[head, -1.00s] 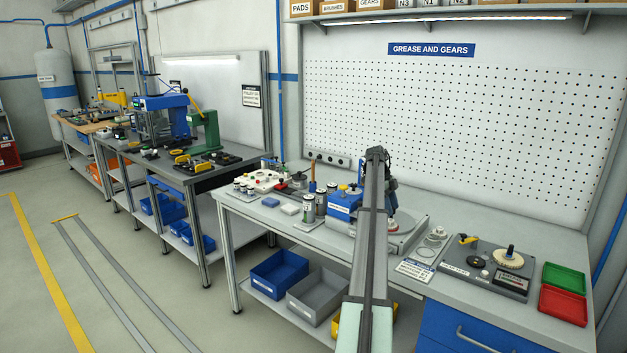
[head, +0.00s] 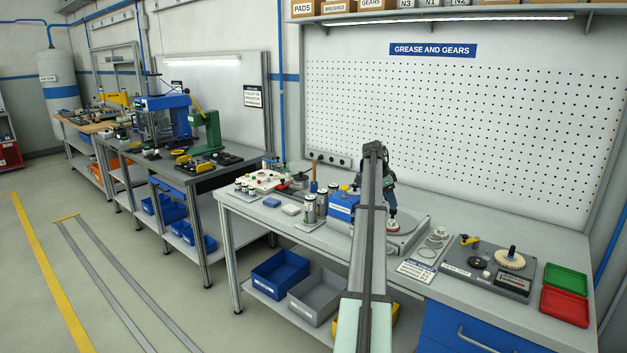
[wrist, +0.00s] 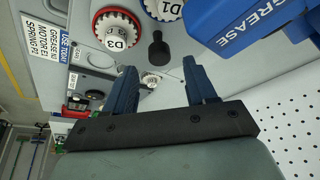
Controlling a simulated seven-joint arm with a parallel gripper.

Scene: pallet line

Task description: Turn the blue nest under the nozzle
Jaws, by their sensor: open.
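The blue-rimmed nest marked D1 (wrist: 165,7) shows at the top of the wrist view, partly cut off by the edge. In the head view my gripper (head: 391,205) is above the red nest (head: 393,226); my arm hides the blue nest.
The blue grease unit (head: 342,207) stands left of my arm, with several cans (head: 310,208) beside it. To the right are an instruction card (head: 417,270), a gear test plate (head: 487,268), a green tray (head: 566,279) and a red tray (head: 565,306).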

